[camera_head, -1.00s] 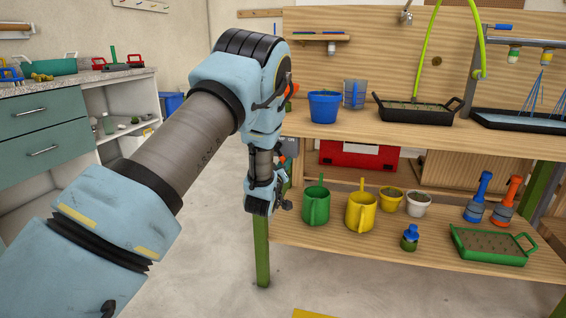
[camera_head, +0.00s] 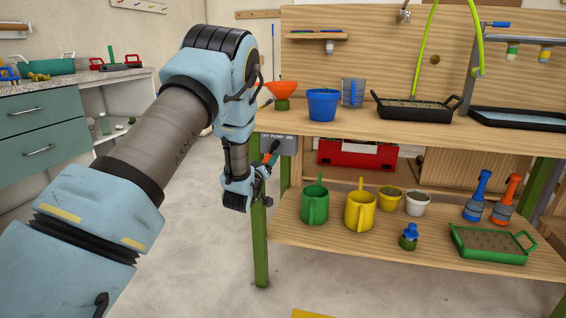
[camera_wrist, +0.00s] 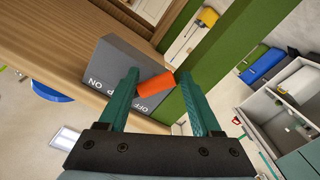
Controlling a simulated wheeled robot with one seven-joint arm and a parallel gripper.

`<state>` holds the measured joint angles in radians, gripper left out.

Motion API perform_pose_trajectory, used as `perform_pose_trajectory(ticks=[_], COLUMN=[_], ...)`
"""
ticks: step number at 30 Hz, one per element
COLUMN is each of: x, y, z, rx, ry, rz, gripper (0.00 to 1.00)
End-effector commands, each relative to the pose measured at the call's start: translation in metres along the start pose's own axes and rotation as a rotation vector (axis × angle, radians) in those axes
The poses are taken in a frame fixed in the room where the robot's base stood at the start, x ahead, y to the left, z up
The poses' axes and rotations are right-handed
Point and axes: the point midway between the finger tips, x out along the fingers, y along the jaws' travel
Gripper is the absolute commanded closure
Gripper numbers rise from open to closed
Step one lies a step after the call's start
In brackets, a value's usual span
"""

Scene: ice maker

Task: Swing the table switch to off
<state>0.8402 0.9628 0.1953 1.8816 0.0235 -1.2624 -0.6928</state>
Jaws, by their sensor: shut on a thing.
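The switch is a grey box (camera_head: 280,143) marked OFF, PUMP and ON, fixed at the left front end of the bench. In the wrist view the box (camera_wrist: 120,65) shows behind my fingers. Its orange handle (camera_wrist: 156,84) lies between my two green fingers, toward the OFF marking. My gripper (camera_wrist: 158,76) is shut on this handle. In the head view my gripper (camera_head: 267,163) is just below and left of the box, and the handle is mostly hidden there.
The bench top (camera_head: 340,128) carries a blue pot (camera_head: 323,105) and a black tray (camera_head: 415,112). The lower shelf (camera_head: 350,245) holds green and yellow watering cans. A green bench leg (camera_head: 260,245) stands just below my gripper. The floor to the left is open.

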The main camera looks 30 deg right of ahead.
Motion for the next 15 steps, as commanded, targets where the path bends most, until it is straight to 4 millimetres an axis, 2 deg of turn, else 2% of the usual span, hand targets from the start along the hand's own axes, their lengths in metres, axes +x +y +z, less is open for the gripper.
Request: perform_pose_trajectory(ticks=[1,7,15], x=[0.003,-0.002,-0.029], y=[0.001,0.001,-0.001], z=[-0.013,-0.013,-0.009], rx=[0.000,0.000,0.000], ry=[0.027,0.026,0.016], rz=[0.003,0.003,-0.001], gripper=[0.45,0.45,0.45])
